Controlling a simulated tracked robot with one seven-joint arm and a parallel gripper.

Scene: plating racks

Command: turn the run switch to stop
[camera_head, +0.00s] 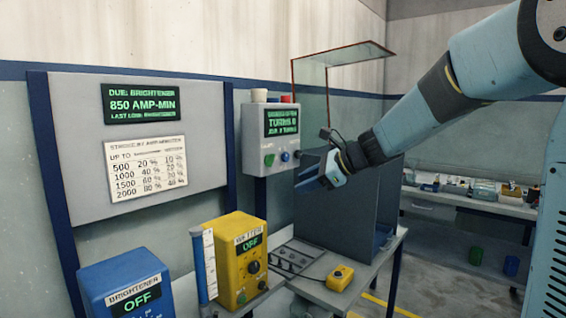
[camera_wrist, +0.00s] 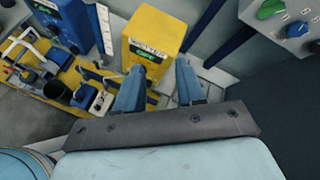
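A grey control box (camera_head: 248,152) hangs on the wall, with a green-lit display and a row of knobs below it. Its green knob (camera_head: 269,160) and blue knob (camera_head: 285,156) show in the head view. In the wrist view the box (camera_wrist: 298,14) is at the top right, with the green knob (camera_wrist: 270,8) cut by the edge. I cannot read which knob is the run switch or its setting. My gripper (camera_head: 302,178) is just right of and below the box, apart from the knobs. In the wrist view my gripper (camera_wrist: 160,68) is open and empty.
A yellow box (camera_head: 224,262) reading OFF and a blue box (camera_head: 115,290) reading OFF stand below. A dark grey tank (camera_head: 345,210) is close under my gripper. A small yellow box (camera_head: 340,277) sits on the bench. A red-edged clear panel (camera_head: 309,90) rises behind.

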